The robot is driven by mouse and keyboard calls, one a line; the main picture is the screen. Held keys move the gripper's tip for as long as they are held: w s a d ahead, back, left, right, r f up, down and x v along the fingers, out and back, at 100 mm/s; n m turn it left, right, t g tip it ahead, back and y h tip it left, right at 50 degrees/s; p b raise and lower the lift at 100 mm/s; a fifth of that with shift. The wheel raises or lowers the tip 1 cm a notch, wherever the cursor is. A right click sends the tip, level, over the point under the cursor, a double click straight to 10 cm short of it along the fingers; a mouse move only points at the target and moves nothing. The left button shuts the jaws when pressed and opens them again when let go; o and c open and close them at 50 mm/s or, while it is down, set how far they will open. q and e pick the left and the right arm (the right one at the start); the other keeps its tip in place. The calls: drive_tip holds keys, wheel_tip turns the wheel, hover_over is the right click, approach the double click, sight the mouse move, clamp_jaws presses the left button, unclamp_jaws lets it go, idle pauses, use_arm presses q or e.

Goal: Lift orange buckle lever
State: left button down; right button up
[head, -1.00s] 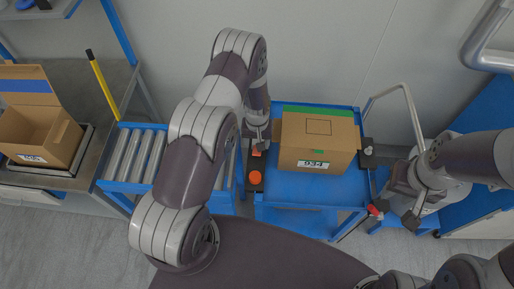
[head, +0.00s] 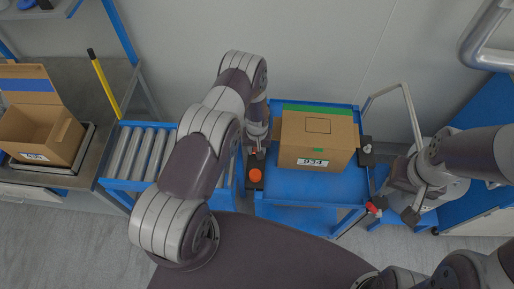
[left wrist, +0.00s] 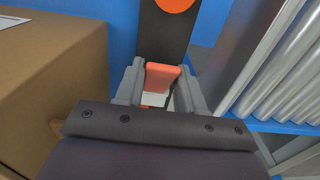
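The orange buckle lever (left wrist: 162,76) shows in the left wrist view on a dark strip, between the two fingers of my left gripper (left wrist: 160,88). The fingers stand apart, one on each side of it; whether they touch it I cannot tell. In the head view my left gripper (head: 257,138) points down beside the box's left side and mostly hides the lever. An orange round knob (head: 255,175) sits on the same strip, nearer me. My right gripper (head: 394,202) is open near a red-tipped part (head: 374,208) at the cart's right.
A cardboard box (head: 316,140) with a label stands on the blue cart (head: 295,194), close to the left gripper. A roller conveyor (head: 137,153) lies left of the strip. An open carton (head: 40,130) stands on the far-left bench.

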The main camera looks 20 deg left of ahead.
use_arm(q)
drive_tip(key=w+f+g+b, duration=0.1)
drive_tip(key=b, duration=0.4)
drive_tip(key=shift+w+a+g+b, duration=0.1)
drive_tip(key=shift+a+g+b, duration=0.05)
drive_tip(key=shift+g+b, duration=0.2)
drive_tip(key=shift+w+r+g+h+b, duration=0.15)
drive_tip(key=shift+r+g+h+b, duration=0.2)
drive_tip(key=shift+b, duration=0.5)
drive_tip(key=shift+a+r+g, duration=0.1)
drive_tip(key=shift+r+g, duration=0.2)
drive_tip(key=shift+r, duration=0.3)
drive_tip(key=shift+w+r+g+p, duration=0.1)
drive_tip(key=shift+r+g+p, duration=0.2)
drive_tip(key=shift+p, duration=0.15)
drive_tip(key=shift+w+h, duration=0.15)
drive_tip(key=shift+h, duration=0.1)
